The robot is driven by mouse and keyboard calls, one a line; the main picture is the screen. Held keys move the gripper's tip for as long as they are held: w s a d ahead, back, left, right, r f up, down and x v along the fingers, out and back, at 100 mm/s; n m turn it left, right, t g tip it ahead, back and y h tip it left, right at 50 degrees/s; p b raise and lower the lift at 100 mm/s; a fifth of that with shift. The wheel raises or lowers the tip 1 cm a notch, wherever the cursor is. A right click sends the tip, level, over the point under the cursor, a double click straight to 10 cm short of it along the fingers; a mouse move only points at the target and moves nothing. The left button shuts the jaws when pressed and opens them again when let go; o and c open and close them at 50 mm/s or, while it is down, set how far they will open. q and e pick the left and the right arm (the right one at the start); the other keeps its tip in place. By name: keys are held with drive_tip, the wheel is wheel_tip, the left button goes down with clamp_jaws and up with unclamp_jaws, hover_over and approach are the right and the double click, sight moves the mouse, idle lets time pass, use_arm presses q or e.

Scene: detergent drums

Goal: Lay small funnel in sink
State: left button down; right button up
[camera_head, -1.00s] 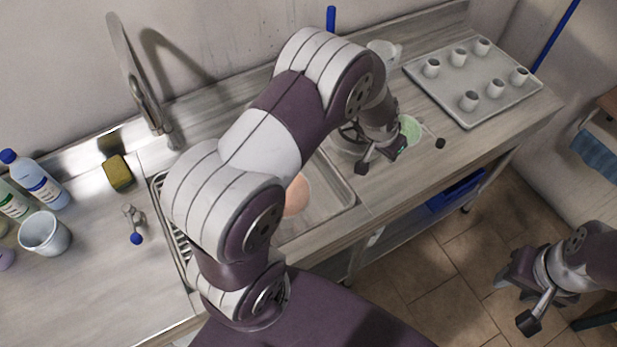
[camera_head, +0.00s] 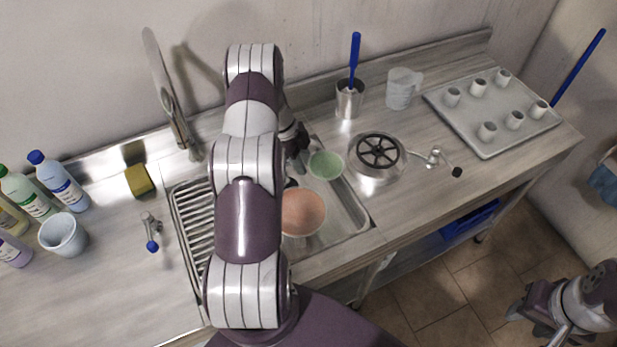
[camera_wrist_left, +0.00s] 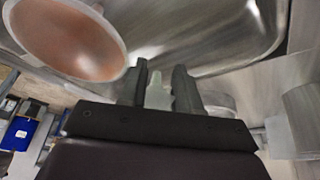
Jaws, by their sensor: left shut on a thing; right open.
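The small funnel, pale green (camera_head: 326,165), is held at the back right part of the steel sink (camera_head: 352,212). My left gripper (camera_head: 303,158), partly hidden by its own arm, is shut on it. In the left wrist view the fingers (camera_wrist_left: 158,88) pinch a pale greenish piece (camera_wrist_left: 157,97). A larger orange funnel (camera_head: 303,211) is in the sink, and it also shows in the left wrist view (camera_wrist_left: 68,42). I cannot tell how high the green funnel is above the sink floor. My right gripper (camera_head: 530,322) is open and empty, low at the right over the floor.
A tap (camera_head: 172,105) stands behind the sink, with a slatted drainer (camera_head: 194,222) at its left. Right of the sink are a steel drum with a black wheel (camera_head: 379,152), a cup with a blue-handled brush (camera_head: 349,102), a clear jug (camera_head: 402,90) and a tray (camera_head: 490,145).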

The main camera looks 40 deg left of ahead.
use_arm(q)
wheel_tip(320, 180, down, 5)
drive_tip(key=shift+f+p, duration=0.1)
drive_tip(key=shift+p, duration=0.45)
drive_tip(key=shift+f+b, duration=0.6)
drive_tip(key=shift+b, duration=0.3)
drive_tip(key=c, duration=0.8)
unclamp_jaws()
drive_tip(key=shift+r, duration=0.15)
